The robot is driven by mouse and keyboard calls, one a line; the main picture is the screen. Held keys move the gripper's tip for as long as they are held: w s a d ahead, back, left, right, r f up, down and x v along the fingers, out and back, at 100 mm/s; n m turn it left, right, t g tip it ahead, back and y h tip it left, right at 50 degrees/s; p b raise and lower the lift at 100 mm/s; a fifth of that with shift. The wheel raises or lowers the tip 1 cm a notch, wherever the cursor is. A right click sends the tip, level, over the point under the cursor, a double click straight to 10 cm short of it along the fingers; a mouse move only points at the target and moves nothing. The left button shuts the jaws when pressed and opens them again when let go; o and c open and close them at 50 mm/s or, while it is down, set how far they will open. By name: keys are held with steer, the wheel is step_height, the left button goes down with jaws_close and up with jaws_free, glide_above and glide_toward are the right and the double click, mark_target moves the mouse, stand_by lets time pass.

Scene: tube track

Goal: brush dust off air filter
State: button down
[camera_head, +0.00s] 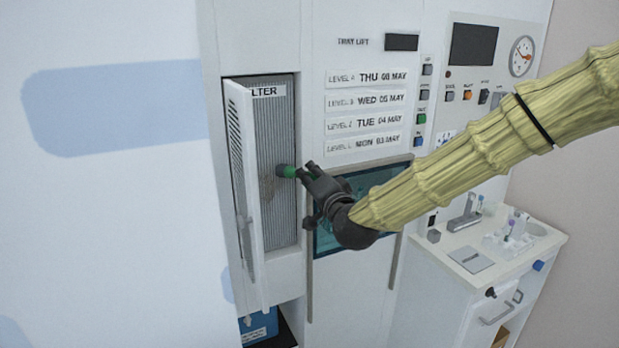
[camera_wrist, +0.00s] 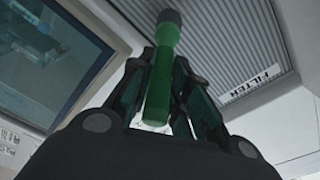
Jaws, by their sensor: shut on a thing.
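The air filter (camera_head: 284,130) is a grey ribbed panel in a recess of the white cabinet, with a FILTER label at its top. A brownish grey dust patch (camera_head: 268,186) shows on it at mid height. My gripper (camera_head: 301,173) is shut on a green-handled brush (camera_head: 287,171), whose dark round head points at the filter, just right of the dust. In the wrist view the brush (camera_wrist: 160,80) stands between the fingers, its dark head over the ribbed filter (camera_wrist: 230,40). Whether the head touches the filter I cannot tell.
The filter's white vented door (camera_head: 246,180) stands open on the left of the recess. A dark glass window (camera_head: 352,215) with upright handles lies right of it, behind my gripper. A side counter (camera_head: 490,250) with small labware stands at the right.

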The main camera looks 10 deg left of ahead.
steer(key=shift+a, duration=0.1)
steer(key=shift+s+a, duration=0.6)
steer(key=shift+a, duration=0.25)
steer(key=shift+s, duration=0.1)
steer(key=shift+s+a+b, duration=0.45)
steer(key=shift+s+a, duration=0.1)
steer(key=shift+a, duration=0.45)
steer(key=shift+s+a, duration=0.6)
steer(key=shift+a, duration=0.3)
steer(key=shift+s+a+b, duration=0.35)
steer(key=shift+s+a, duration=0.2)
steer(key=shift+a, duration=0.2)
steer(key=shift+d, duration=0.1)
